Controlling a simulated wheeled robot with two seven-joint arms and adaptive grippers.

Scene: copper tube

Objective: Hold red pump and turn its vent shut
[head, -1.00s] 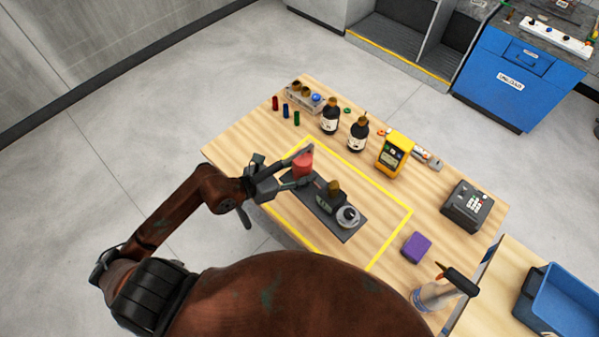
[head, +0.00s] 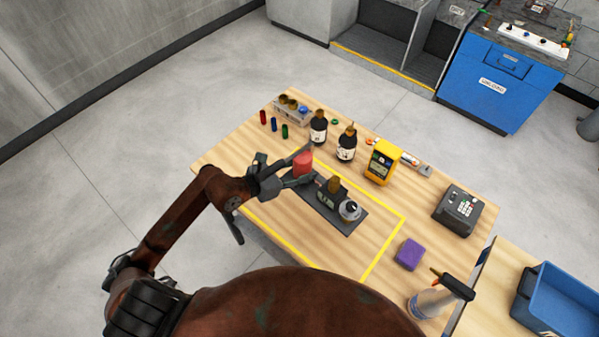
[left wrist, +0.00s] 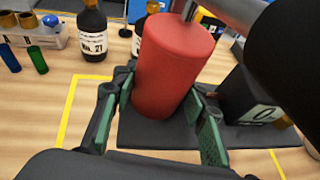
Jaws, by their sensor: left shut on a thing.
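The red pump (head: 303,163) is a red cylinder at the far left end of a dark base plate (head: 336,219). My left gripper (head: 291,172) has its fingers on either side of the red cylinder and is shut on it. In the left wrist view the red pump (left wrist: 177,66) stands between the green-padded fingers (left wrist: 160,118). A metal rod rises from its top there. On the same plate are a dark block with a brass-coloured top (head: 333,190) and a round silver dial with a black knob (head: 350,208). My right gripper is not in view.
Yellow tape (head: 387,245) outlines an area around the plate. Behind it stand two dark bottles (head: 318,128), a yellow meter (head: 381,163) and small coloured vials (head: 273,124). A purple block (head: 409,254), a spray bottle (head: 432,300) and a keypad box (head: 458,207) are to the right.

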